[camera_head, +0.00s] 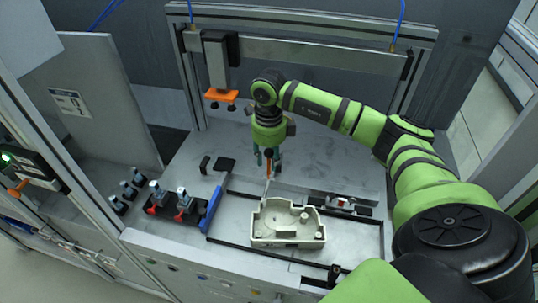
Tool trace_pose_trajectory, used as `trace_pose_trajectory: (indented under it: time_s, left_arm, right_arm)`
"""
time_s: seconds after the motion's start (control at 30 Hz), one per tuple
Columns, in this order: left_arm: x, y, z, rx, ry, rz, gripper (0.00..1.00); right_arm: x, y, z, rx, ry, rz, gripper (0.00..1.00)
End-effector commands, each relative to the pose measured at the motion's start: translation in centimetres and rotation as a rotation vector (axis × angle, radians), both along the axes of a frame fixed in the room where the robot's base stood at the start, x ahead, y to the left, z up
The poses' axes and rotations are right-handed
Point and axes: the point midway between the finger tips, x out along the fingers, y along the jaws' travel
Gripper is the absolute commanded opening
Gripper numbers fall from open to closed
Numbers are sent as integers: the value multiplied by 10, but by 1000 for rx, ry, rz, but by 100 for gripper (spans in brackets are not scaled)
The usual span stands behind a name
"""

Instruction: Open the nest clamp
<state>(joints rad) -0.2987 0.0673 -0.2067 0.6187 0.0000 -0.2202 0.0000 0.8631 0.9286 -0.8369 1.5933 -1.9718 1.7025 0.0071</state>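The nest clamp (267,178) stands upright at the back edge of the nest, with an orange grip on top of a thin lever. A pale cream housing (287,236) lies in the nest in front of it. My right gripper (267,160) points down from above at the clamp. Its two teal fingers stand apart, one on each side of the orange grip. I cannot tell whether they touch it. My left gripper is not in view.
A blue bar (211,209) and a few small grey-and-red parts (183,202) are to the left. A press head with an orange plate (221,96) hangs behind, left of my arm. A small red-and-grey fixture (341,202) sits right of the clamp.

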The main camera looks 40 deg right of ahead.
Motion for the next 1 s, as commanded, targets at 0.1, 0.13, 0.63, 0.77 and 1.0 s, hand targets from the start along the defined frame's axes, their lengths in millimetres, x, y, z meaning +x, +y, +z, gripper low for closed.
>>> trace_pose_trajectory:
  time_s: [0.1,0.13,0.63,0.77,1.0]
  left_arm:
    - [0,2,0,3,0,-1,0]
    - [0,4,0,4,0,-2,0]
    - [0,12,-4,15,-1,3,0]
    - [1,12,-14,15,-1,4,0]
    - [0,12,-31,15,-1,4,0]
  right_arm:
    - [0,0,0,0,0,0,14]
    - [0,0,0,0,0,0,2]
    - [2,-3,0,15,12,-3,0]
    - [8,-9,-2,69,55,-8,0]
    - [17,-19,-3,189,145,-8,0]
